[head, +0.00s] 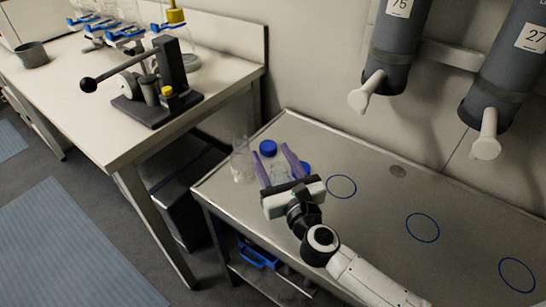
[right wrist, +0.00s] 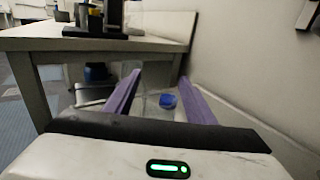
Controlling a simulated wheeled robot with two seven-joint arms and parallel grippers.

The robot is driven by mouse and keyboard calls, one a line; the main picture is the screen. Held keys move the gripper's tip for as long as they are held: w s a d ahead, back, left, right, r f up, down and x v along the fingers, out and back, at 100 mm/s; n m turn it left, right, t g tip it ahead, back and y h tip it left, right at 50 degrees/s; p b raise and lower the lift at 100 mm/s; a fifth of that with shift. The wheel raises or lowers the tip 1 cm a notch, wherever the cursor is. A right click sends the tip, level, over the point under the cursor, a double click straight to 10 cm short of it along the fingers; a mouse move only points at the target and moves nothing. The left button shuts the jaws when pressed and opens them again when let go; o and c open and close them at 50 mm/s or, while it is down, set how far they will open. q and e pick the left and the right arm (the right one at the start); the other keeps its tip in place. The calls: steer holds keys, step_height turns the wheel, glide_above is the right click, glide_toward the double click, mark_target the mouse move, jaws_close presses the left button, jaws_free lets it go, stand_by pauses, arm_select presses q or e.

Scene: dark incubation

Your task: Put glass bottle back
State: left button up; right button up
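A clear glass bottle (head: 242,162) stands at the left end of the grey metal bench, just left of my right gripper's fingers. Its outline is faint. A blue cap (head: 267,148) shows just beyond the fingertips, and it also shows between the fingers in the right wrist view (right wrist: 167,101). Another blue piece (head: 305,168) is partly hidden behind the right finger. Something clear shows between the fingers, but I cannot tell its shape. My right gripper (head: 271,152) has its purple fingers spread apart, and I see no grip on anything. My left gripper is out of view.
The metal bench (head: 375,190) has several blue circles and free room to the right. Grey cylinders (head: 400,40) with white spouts hang above it. A white table (head: 90,110) at left bears a black press (head: 160,90) and glassware with blue clamps.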

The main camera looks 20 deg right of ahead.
mark_target(282, 175)
steer(key=shift+s+r, duration=0.15)
steer(key=shift+s, duration=0.05)
steer(key=s, duration=0.7)
steer(key=s+d+b, duration=0.1)
steer(key=s, duration=0.2)
steer(key=shift+s, duration=0.8)
